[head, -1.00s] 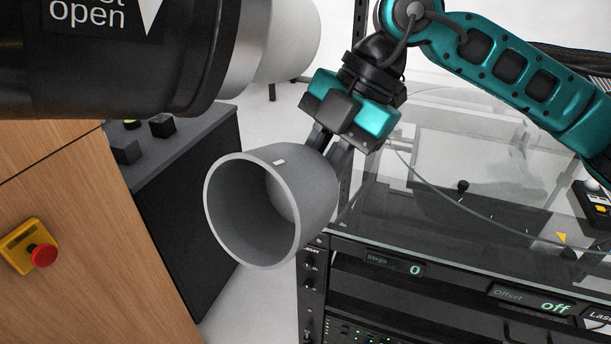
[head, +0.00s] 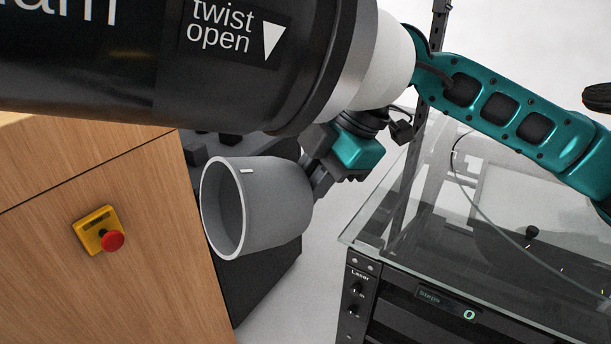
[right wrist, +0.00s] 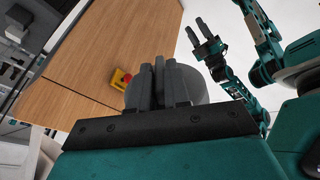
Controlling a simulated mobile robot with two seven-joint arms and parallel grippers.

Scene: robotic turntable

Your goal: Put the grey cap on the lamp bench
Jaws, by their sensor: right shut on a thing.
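The grey cap (head: 268,200) is a hollow cup in the middle of the head view. Its open mouth faces left, towards the wooden bench. My right gripper (head: 318,182) is shut on the cap at its right, closed end and holds it in the air. In the right wrist view, the cap (right wrist: 198,84) is partly hidden behind the gripper fingers. A wooden bench (head: 90,230) fills the left of the head view; I cannot tell if it is the lamp bench. My left gripper (right wrist: 194,28) shows in the right wrist view, open and empty, apart from the cap.
A large black cylinder (head: 140,60) marked "twist open" crosses the upper left and hides part of my right arm. A red stop button (head: 112,240) sits on the bench's face. A glass-topped rack (head: 400,220) stands at the right, with a floor gap between.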

